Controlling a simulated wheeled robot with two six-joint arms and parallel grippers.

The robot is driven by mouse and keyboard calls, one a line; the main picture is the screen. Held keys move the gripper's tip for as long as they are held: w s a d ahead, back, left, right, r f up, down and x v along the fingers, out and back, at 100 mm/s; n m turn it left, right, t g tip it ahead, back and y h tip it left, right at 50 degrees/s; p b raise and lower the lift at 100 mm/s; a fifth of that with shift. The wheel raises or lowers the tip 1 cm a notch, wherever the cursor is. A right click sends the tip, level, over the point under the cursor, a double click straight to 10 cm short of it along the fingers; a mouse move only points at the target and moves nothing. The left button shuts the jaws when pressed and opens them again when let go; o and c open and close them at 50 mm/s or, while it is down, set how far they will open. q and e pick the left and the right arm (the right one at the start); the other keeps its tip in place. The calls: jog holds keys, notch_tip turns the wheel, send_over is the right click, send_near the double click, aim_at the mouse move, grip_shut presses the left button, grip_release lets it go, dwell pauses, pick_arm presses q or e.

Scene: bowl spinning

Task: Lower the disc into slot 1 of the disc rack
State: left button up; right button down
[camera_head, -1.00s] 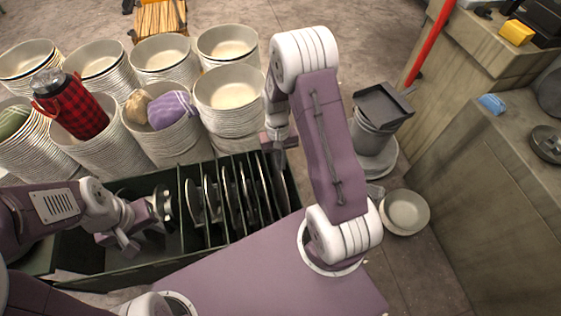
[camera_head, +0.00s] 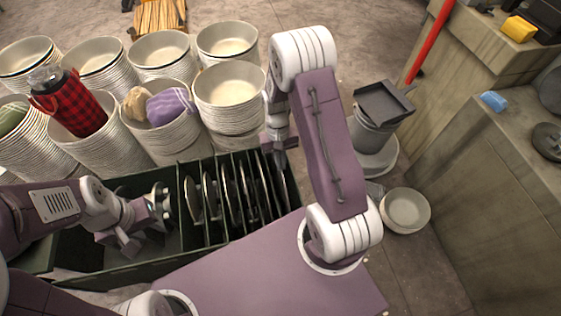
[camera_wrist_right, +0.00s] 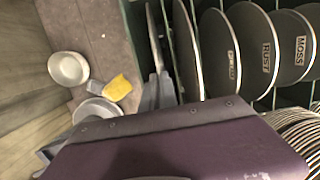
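The dark green disc rack (camera_head: 120,272) stands in front of me, and several dark discs stand upright between its dividers. In the right wrist view two discs read RUST (camera_wrist_right: 266,58) and MOSS (camera_wrist_right: 300,50); a third label is too small to read. My right gripper (camera_head: 279,147) points down over the rack's right end. In the wrist view its grey fingers (camera_wrist_right: 159,91) are closed on the edge of a disc (camera_wrist_right: 154,38), which stands edge-on in the end slot. Its lower edge is hidden. My left gripper (camera_head: 160,205) is over the rack's left compartment, apart from the discs; its opening is unclear.
Stacks of white bowls (camera_head: 228,88) stand behind the rack, one holding a red plaid bottle (camera_head: 75,105). A grey bin (camera_head: 372,128) and a bowl (camera_head: 405,210) are on the floor at right, beside a counter (camera_head: 480,190).

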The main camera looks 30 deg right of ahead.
jog(key=shift+f, duration=0.35)
jog(key=shift+f+b, duration=0.25)
jog(key=shift+b, duration=0.05)
jog(key=c, duration=1.6)
grip_release()
jog(key=r, duration=0.3)
jog(key=w+r, duration=0.1)
jog(key=r, duration=0.5)
jog(key=shift+w+d, duration=0.2)
jog(key=shift+w, duration=0.15)
